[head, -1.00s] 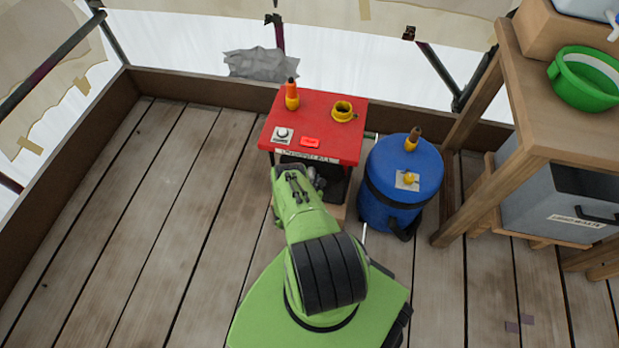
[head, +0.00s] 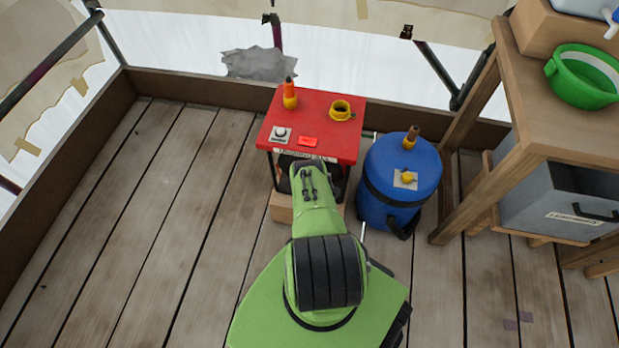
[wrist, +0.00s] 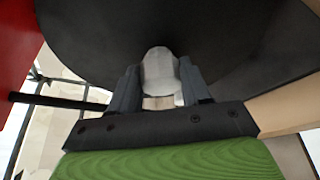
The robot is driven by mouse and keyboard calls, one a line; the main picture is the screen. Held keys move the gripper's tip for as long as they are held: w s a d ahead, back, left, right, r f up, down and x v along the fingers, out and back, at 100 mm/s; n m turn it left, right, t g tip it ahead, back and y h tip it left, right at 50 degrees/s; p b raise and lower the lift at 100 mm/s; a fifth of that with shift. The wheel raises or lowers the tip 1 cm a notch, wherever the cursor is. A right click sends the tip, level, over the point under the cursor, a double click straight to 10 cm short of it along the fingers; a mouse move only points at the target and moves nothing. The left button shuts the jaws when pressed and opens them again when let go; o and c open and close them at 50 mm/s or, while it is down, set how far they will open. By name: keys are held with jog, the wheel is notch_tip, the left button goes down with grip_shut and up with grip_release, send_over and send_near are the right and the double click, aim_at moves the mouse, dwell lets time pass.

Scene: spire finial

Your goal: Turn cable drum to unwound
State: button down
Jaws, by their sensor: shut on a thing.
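The cable drum (wrist: 235,45) shows in the wrist view as a large dark disc face filling the upper part. A pale grey rounded handle (wrist: 158,65) stands out from it. My gripper (wrist: 159,88) is shut on this handle, with a dark finger on each side. In the head view, my green arm reaches under the front of the red-topped unit (head: 350,148). There the arm hides my gripper and most of the drum. Whether any cable is wound on the drum cannot be seen.
On the red top stand an orange-and-yellow bottle-like object (head: 290,93), a yellow ring-shaped cup (head: 341,110), a knob (head: 280,133) and a red switch (head: 308,141). A blue barrel (head: 400,165) stands close on the right, beside a wooden shelf (head: 480,120). The plank floor at left is clear.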

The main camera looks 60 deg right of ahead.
dwell(0.4)
jog(key=c, duration=0.5)
grip_release()
